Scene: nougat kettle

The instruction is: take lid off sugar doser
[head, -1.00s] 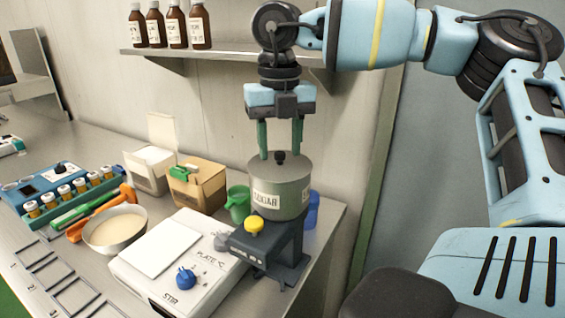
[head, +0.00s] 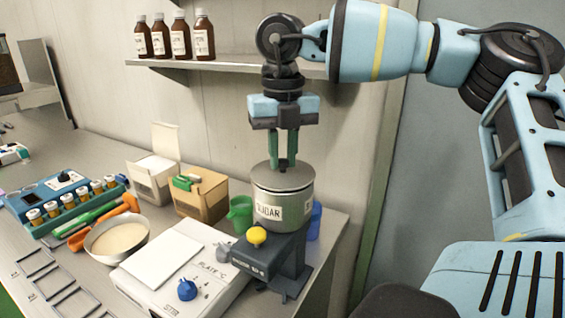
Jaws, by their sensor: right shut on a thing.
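The sugar doser (head: 267,212) is a grey-green pot labelled SUGAR on a dark dosing base (head: 262,252) with a yellow knob. Its round grey lid (head: 262,178) is at the top of the pot. My right gripper (head: 283,164) points straight down over the lid, its green fingers shut on the lid's small dark knob, which is mostly hidden between them. A pale edge shows under the lid; I cannot tell whether the lid rests on the pot or is slightly raised. My left gripper is not in view.
A white hotplate stirrer (head: 178,265) stands left of the doser. A green jug (head: 240,213) and a blue cup (head: 314,222) are close behind it. A bowl (head: 118,238), cardboard box (head: 198,195) and vial rack (head: 70,205) lie farther left. A bottle shelf (head: 215,69) is above.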

